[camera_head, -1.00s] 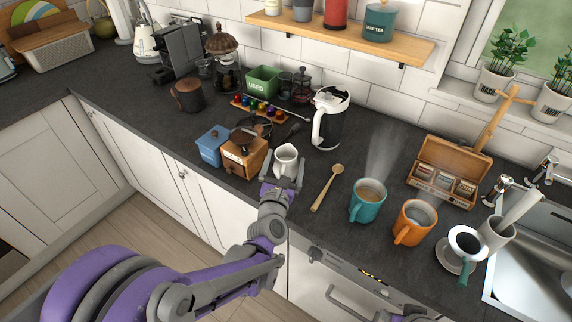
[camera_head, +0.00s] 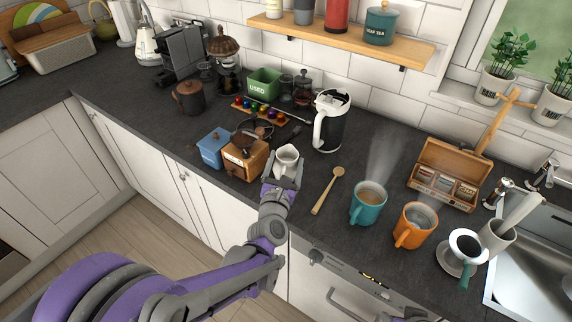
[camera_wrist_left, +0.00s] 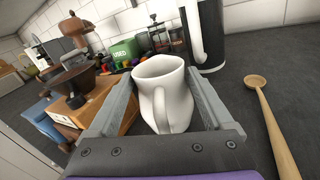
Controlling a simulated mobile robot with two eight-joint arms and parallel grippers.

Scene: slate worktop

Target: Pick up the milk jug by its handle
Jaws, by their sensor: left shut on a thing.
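The milk jug (camera_head: 287,159) is a small white jug standing upright between a wooden grinder and a wooden spoon. It also shows in the left wrist view (camera_wrist_left: 163,88), with its handle toward the camera. My left gripper (camera_head: 286,178) is at the jug's near side, its fingers reaching along both sides in the wrist view. It is shut on the jug; the exact contact at the handle is hard to make out. The jug's base is hidden by the gripper. My right gripper does not show.
The wooden coffee grinder (camera_head: 245,158) and a blue box (camera_head: 213,147) stand close on the left. The wooden spoon (camera_head: 328,190) lies to the right. A white and black kettle (camera_head: 329,122) stands behind. Teal (camera_head: 368,203) and orange mugs (camera_head: 414,225) stand further right.

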